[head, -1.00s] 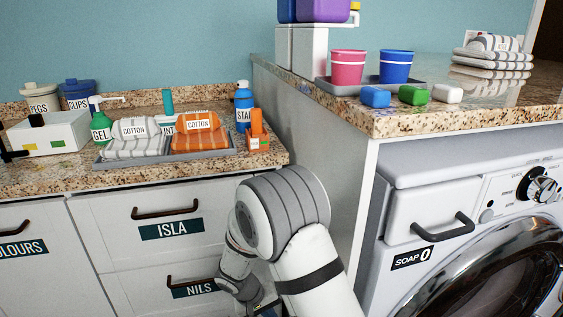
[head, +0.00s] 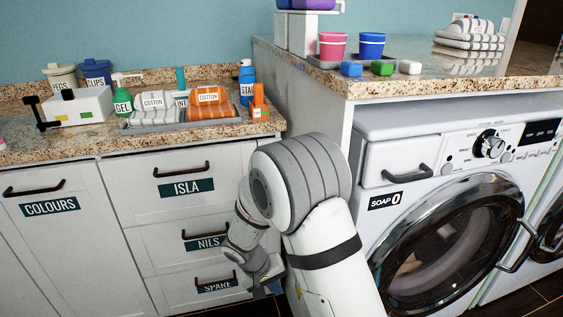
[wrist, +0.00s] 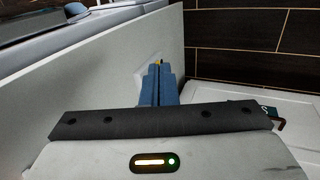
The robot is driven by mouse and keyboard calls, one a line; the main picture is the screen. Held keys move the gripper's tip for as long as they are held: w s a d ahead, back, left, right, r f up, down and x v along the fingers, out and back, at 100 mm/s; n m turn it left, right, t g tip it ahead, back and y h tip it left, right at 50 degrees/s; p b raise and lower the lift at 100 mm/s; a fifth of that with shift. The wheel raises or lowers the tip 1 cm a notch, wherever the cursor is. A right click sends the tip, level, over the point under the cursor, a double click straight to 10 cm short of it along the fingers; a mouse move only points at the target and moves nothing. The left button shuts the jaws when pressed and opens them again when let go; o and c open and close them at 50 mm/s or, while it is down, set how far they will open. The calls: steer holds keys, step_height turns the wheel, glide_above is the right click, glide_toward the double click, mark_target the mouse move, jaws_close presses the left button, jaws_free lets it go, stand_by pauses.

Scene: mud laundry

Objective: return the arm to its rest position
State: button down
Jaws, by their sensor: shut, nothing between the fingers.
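My arm (head: 305,185) is bent in front of the corner between the drawers and the washing machine. Its upper end is high and the forearm hangs down. My gripper (head: 273,286) is low by the SPARE drawer, partly hidden behind my own arm in the head view. In the wrist view my gripper (wrist: 158,75) shows its two blue fingers together, shut and empty. A pale panel stands to the left of the fingers in that view.
The SPARE drawer (head: 217,286) and NILS drawer (head: 205,242) are left of my forearm. The washing machine (head: 445,235) stands at right. The counter (head: 90,148) holds a tray of towels. Dark tiled floor (head: 510,301) shows at lower right.

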steer(key=s+d+r+m+y+p, duration=0.1)
steer(key=s+d+r+p, duration=0.2)
steer(key=r, duration=0.5)
steer(key=d+r+p, duration=0.3)
steer(key=r+p, duration=0.1)
steer(key=r, duration=0.5)
steer(key=s+d+r+m+y+p, duration=0.15)
steer(key=d+r+p, duration=0.25)
steer(key=r, duration=0.4)
steer(key=s+d+r+p, duration=0.2)
steer(key=s+r+p, duration=0.2)
steer(key=r, duration=0.3)
steer(key=s+d+r+t+y+p, duration=0.1)
steer(key=s+d+r+p, duration=0.1)
steer(key=s+r+p, duration=0.3)
steer(key=s+d+r+y+p, duration=0.1)
steer(key=s+r+p, duration=0.4)
steer(key=r, duration=0.6)
steer(key=shift+d, duration=0.8)
